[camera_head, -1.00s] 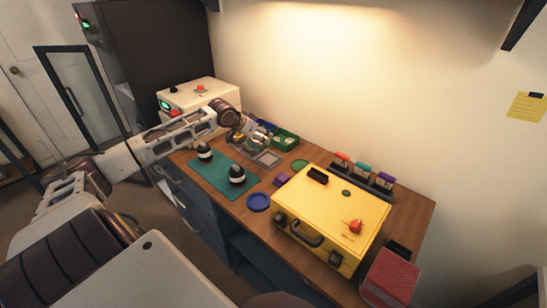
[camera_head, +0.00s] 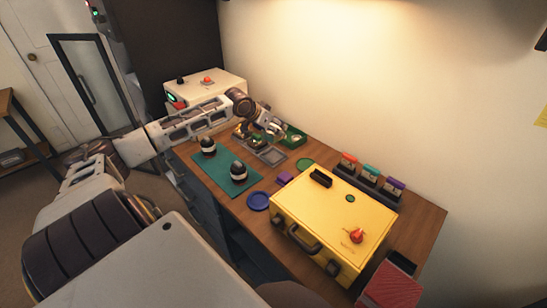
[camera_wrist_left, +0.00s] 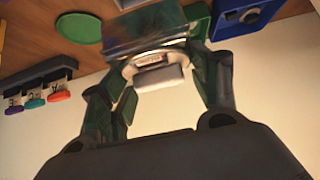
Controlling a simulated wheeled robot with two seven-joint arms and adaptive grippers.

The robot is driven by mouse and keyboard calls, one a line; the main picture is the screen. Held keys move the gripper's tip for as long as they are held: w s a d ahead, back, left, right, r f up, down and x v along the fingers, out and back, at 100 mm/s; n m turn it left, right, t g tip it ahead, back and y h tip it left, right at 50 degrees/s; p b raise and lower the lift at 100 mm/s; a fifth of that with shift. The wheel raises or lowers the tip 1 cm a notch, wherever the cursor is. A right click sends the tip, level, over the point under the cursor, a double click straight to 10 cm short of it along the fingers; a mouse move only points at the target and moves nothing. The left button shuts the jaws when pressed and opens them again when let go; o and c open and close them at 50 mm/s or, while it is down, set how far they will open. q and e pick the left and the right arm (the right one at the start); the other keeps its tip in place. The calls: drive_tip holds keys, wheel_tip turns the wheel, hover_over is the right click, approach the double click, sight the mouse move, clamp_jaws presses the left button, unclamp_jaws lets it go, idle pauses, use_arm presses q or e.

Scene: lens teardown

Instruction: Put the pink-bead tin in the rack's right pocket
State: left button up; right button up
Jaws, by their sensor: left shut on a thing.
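My left gripper (camera_head: 262,137) is over the back of the wooden table, above a grey square tray. It also shows in the left wrist view (camera_wrist_left: 158,75), with its fingers closed around a pale, rounded piece (camera_wrist_left: 158,75) with a small dark label. I cannot see pink beads, so I cannot tell if this is the pink-bead tin. A dark rack (camera_head: 365,183) with orange, teal and purple tags stands behind the yellow case; it also shows in the left wrist view (camera_wrist_left: 40,74). My right gripper is not in view.
The yellow case (camera_head: 325,220) fills the table's right half. A teal mat (camera_head: 222,182) with two black-and-white domed parts lies at left.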

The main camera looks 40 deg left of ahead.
use_arm(q)
drive_tip(key=shift+f, duration=0.3)
wheel_tip(320, 180, down, 4)
drive_tip(key=shift+r, duration=0.1)
drive_tip(key=shift+f, duration=0.7)
wheel_tip(320, 180, down, 3)
drive_tip(key=shift+f, duration=0.55)
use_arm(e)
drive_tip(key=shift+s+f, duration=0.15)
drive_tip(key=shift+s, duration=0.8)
